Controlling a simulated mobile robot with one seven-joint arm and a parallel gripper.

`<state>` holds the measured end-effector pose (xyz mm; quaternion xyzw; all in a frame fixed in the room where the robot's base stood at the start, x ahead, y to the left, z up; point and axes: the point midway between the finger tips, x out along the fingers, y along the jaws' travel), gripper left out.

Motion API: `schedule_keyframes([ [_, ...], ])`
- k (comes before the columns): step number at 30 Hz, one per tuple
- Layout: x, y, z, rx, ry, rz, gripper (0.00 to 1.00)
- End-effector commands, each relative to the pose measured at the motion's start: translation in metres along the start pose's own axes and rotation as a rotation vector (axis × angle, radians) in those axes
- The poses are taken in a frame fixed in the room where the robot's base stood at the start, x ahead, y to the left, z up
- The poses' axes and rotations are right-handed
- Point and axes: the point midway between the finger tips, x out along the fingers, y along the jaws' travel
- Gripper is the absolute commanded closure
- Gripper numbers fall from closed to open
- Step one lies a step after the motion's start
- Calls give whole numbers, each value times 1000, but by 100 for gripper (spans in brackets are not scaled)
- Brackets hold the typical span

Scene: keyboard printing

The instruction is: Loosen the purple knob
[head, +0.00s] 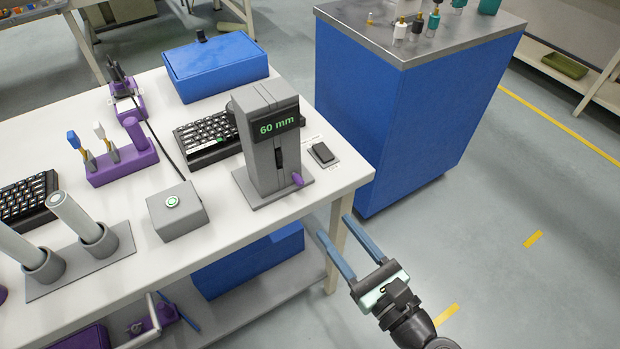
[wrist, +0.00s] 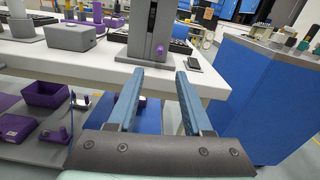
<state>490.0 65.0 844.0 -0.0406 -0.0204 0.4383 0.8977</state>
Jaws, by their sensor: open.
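The purple knob (head: 297,180) sticks out low on the front of a grey upright device (head: 263,165) with a green "60 mm" display. The device stands on the white table near its right front corner. In the wrist view the knob (wrist: 159,50) shows above and between my finger tips, farther off, on the grey device (wrist: 147,35). My gripper (head: 337,233) has two blue fingers spread apart with nothing between them. It is in front of the table edge, below and to the right of the knob, and does not touch it. It also shows in the wrist view (wrist: 160,72).
The white table (head: 225,245) edge lies between my gripper and the device. A small black switch (head: 322,152) is right of the device, and a grey box with a green button (head: 176,211) is left. A blue cabinet (head: 410,120) stands to the right. The floor beside it is free.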

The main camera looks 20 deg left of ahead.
Motion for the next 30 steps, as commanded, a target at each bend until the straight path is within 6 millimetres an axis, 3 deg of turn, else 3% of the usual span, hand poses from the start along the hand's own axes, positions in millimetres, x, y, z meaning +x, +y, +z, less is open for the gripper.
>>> schedule_keyframes([
  [9,68,1,0,-4,-1,4,50],
  [15,99,0,0,-5,0,2,50],
  [21,112,0,0,-5,0,0,50],
  [29,113,0,0,-6,1,0,50],
  [30,113,0,0,-6,1,0,54],
])
